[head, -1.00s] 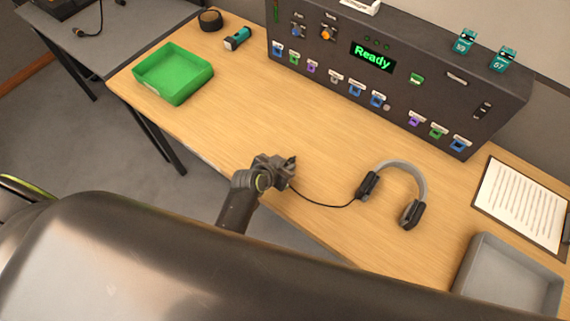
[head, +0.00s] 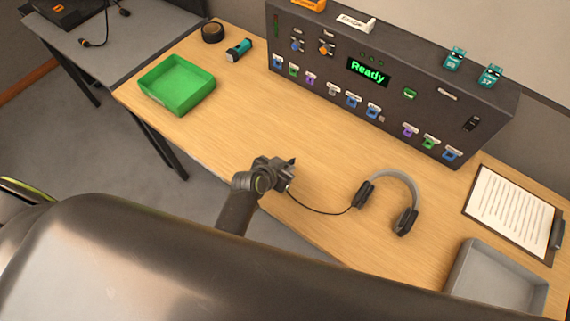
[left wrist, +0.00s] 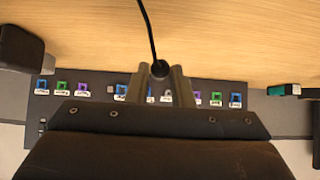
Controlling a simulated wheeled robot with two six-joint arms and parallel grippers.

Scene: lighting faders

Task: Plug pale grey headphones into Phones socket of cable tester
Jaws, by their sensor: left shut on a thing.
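The pale grey headphones (head: 397,183) with dark ear cups lie on the table, right of my left gripper. My left gripper (head: 286,168) is over the table's front part, shut on the headphone plug (left wrist: 160,69), whose black cable runs to the left ear cup. The plug also shows between the fingers in the left wrist view. The cable tester (head: 325,72) is a dark panel at the back with a green "Ready" display and a row of coloured sockets. The gripper is well apart from it. The socket labels are too small to read. My right gripper is not in view.
A green tray (head: 177,101), a teal torch (head: 238,50) and a black tape roll (head: 212,32) are at the left. A clipboard (head: 511,212) and a grey tray (head: 452,279) are at the right. The table between gripper and tester is clear.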

